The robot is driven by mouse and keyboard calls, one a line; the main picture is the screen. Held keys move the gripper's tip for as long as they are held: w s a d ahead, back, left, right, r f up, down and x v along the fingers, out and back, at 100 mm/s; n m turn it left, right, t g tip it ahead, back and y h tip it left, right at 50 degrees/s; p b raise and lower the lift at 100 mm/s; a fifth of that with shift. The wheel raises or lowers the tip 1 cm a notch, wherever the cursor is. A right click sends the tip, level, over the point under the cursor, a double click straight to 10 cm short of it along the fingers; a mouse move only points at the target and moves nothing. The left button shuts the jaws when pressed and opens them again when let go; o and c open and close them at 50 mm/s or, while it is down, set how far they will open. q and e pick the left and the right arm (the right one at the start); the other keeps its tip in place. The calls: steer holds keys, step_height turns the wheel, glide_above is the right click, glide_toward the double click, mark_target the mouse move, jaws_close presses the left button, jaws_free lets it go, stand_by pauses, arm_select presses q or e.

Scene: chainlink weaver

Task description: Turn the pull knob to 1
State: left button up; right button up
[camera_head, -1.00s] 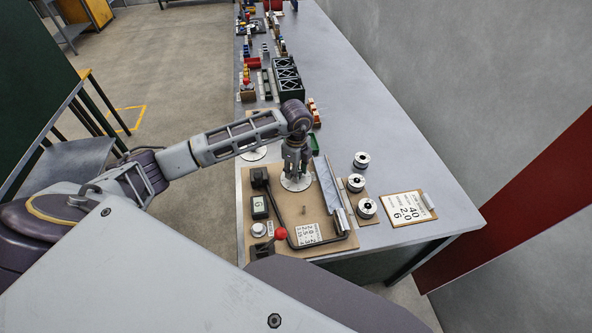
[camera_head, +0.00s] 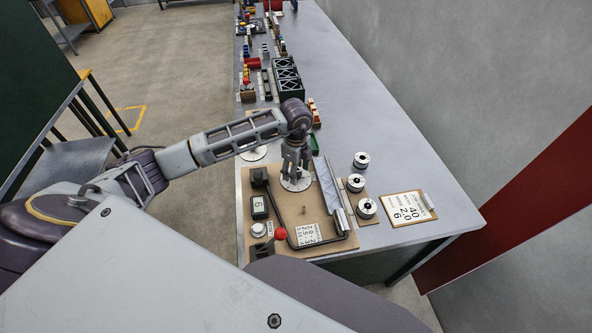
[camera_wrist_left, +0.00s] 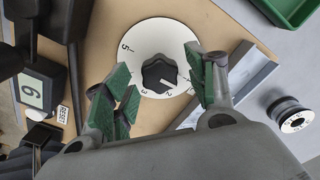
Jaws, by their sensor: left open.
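The pull knob (camera_wrist_left: 158,72) is black and fluted, at the middle of a round white dial (camera_wrist_left: 151,32) with printed numbers, in the left wrist view. A white mark on the knob points to the lower right, near the 2. The dial (camera_head: 297,187) also shows in the head view, where my gripper hides the knob. My left gripper (camera_wrist_left: 160,86) is open, its green-padded fingers on either side of the knob with gaps between. It also shows above the dial in the head view (camera_head: 296,167). My right gripper is in neither view.
The wooden board (camera_head: 318,218) also bears a counter reading 6 (camera_head: 259,206), a black bent lever, a red-knobbed lever (camera_head: 281,234) and a metal channel (camera_head: 331,187). Spools (camera_head: 366,207) and a clipboard (camera_head: 409,208) lie to the right. A green tray (camera_wrist_left: 288,10) is at the wrist view's upper right.

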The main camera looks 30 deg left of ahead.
arm_select(q)
step_height(320, 180, up, 12)
steer(key=shift+f, duration=0.15)
stand_by(0.5)
stand_by(0.6)
